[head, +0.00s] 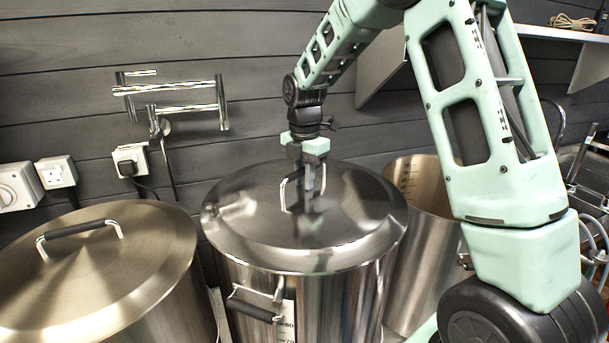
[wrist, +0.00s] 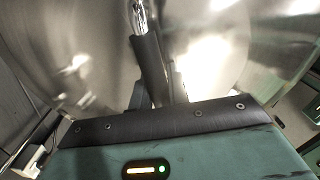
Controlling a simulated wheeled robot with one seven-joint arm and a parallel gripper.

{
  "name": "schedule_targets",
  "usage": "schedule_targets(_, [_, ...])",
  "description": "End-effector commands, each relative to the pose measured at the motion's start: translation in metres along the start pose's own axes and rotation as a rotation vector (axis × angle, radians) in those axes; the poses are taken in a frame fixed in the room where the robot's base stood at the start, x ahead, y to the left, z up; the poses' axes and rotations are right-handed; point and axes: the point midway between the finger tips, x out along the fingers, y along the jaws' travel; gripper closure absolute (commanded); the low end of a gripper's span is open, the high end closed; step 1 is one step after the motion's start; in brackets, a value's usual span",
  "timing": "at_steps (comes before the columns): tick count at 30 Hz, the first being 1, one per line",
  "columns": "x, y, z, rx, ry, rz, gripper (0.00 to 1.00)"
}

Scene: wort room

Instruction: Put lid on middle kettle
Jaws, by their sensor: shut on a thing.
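The middle kettle (head: 345,305) is a tall shiny steel pot with a side handle at its front. A round polished lid (head: 255,215) covers its top. The lid's rim lines up with the kettle's rim, but I cannot tell whether it is fully seated. My gripper (head: 309,187) comes down from above and is shut on the lid's handle (head: 286,193). In the wrist view the handle (wrist: 150,62) runs between the fingers, with the shiny lid (wrist: 75,45) behind it. The fingers partly hide the handle.
A left kettle (head: 150,318) stands close by with its own lid (head: 100,265) on. A right kettle (head: 422,195) is open, partly behind my arm. The dark panelled wall behind carries a chrome rack (head: 190,108), sockets (head: 128,160) and a shelf (head: 555,33).

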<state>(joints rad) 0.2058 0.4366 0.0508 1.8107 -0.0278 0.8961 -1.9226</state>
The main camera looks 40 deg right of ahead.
Motion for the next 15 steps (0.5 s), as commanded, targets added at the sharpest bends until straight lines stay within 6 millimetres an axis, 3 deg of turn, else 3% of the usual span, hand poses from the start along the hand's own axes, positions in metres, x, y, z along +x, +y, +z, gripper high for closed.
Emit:
schedule_targets(6, [-0.0020, 0.0009, 0.0004, 0.000, -0.002, 0.004, 1.00])
schedule_targets(7, [-0.0020, 0.0009, 0.0005, 0.000, -0.002, 0.004, 0.80])
schedule_targets(9, [-0.0020, 0.0009, 0.0005, 0.000, -0.002, 0.004, 0.61])
schedule_targets(15, [-0.0010, 0.0005, 0.0003, 0.000, -0.001, 0.002, 0.58])
